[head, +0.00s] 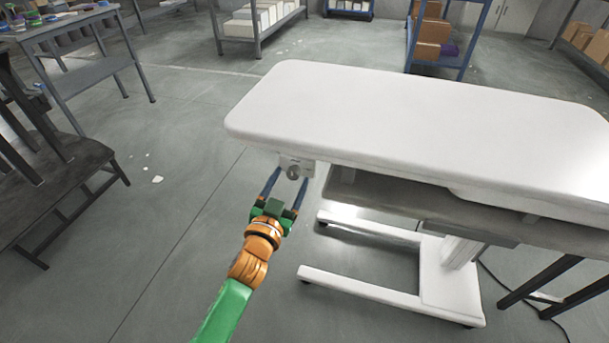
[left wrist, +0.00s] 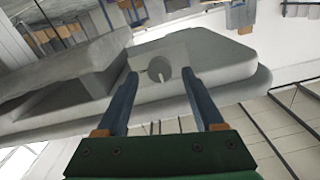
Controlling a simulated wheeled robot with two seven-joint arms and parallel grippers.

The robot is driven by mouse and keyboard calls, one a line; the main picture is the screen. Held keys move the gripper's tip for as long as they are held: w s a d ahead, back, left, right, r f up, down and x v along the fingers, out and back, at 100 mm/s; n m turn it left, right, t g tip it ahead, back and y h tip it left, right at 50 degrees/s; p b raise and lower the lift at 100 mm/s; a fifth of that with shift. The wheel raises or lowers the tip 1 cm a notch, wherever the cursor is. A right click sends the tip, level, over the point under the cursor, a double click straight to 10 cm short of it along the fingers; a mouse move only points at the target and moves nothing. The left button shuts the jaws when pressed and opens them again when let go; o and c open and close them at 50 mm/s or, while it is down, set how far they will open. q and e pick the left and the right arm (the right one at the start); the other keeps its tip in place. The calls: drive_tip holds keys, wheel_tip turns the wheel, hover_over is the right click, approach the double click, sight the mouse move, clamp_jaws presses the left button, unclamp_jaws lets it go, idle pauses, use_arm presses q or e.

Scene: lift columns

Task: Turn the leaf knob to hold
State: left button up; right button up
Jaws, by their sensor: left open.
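The leaf knob (head: 293,172) is a small round grey knob on a light plate under the left end of the white table (head: 400,115). In the left wrist view the knob (left wrist: 159,69) shows a pale line on its face, running from near its middle to its rim. My left gripper (head: 290,177) is open just in front of the knob. In the left wrist view its fingertips (left wrist: 160,73) appear on either side of the knob, with gaps to both. I cannot tell how deep they reach. Any markings on the plate are too small to read. My right gripper is not in view.
The table stands on a white wheeled base (head: 375,292). A dark bench (head: 55,190) stands at the left, and shelving with boxes (head: 258,22) stands at the back. The floor left of the table is mostly clear. A cable (head: 500,285) lies at the lower right.

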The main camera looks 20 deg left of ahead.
sight(292, 176)
use_arm(q)
drive_tip(key=w, duration=0.4)
drive_tip(key=shift+f, duration=0.1)
clamp_jaws()
